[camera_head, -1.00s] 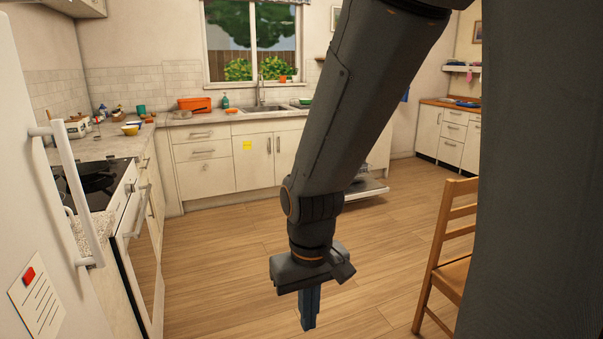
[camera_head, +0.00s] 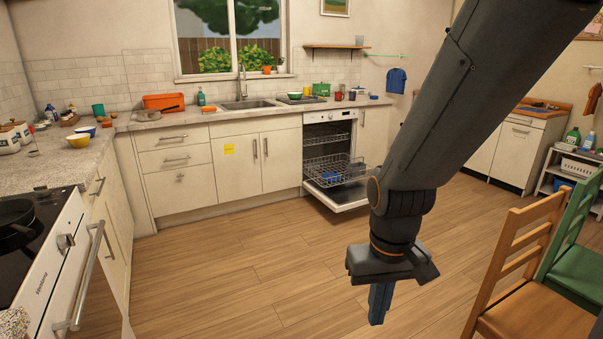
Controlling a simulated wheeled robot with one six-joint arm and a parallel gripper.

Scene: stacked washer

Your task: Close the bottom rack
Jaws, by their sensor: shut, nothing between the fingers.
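The dishwasher (camera_head: 331,116) stands under the counter in the back run of cabinets, right of the sink cabinet. Its door (camera_head: 341,198) is folded down low over the floor. The bottom rack (camera_head: 341,170) is pulled out above the door, with something blue in it. An upper rack (camera_head: 326,137) shows above it. My gripper (camera_head: 379,303) hangs in the near foreground, pointing down, shut and empty. It is well in front of the dishwasher and apart from it. My arm covers the area just right of the open door.
Wooden chairs (camera_head: 535,277) stand at the lower right. The stove (camera_head: 55,255) lines the left side. Wooden floor (camera_head: 250,262) lies clear between me and the dishwasher. A shelf unit (camera_head: 577,178) stands at the far right.

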